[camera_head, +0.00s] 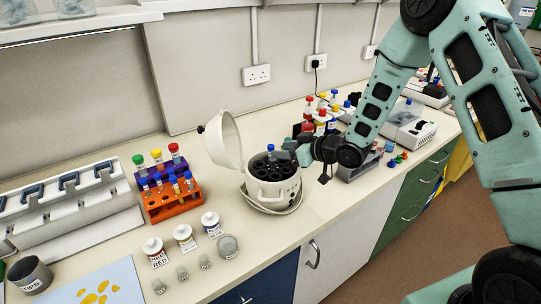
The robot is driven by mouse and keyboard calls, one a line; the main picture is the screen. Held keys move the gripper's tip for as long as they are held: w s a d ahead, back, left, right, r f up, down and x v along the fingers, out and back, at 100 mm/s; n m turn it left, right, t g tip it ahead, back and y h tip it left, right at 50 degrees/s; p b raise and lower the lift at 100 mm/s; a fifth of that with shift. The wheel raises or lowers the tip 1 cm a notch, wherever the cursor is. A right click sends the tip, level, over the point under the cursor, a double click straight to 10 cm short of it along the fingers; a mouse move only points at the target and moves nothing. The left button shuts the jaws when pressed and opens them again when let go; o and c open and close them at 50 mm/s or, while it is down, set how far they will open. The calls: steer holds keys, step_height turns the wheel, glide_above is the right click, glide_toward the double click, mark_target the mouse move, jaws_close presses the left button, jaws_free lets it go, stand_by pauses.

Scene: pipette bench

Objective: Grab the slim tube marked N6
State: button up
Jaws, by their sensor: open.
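My gripper (291,150) is open, just right of a blue-capped slim tube (271,150) that stands up out of a white centrifuge (268,192). The picture is too small to show whether the jaws are around that tube or beside it. The centrifuge lid (225,142) is raised, and its dark rotor holes show. Other capped tubes stand in a purple and orange rack (172,208) at the left and in a group (321,118) behind my gripper. No N6 marking can be read on any tube, so I cannot tell which one bears it.
Labelled white-capped jars (184,237) and small glass vials (182,273) stand in front of the rack. A pipette stand (65,215) is far left, beside a grey tips cup (31,275). Grey equipment (412,130) sits behind my arm. Bare bench (300,225) lies right of the centrifuge.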

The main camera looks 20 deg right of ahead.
mark_target(270, 149)
steer(key=p+x, duration=0.2)
steer(key=x, duration=0.4)
jaws_close()
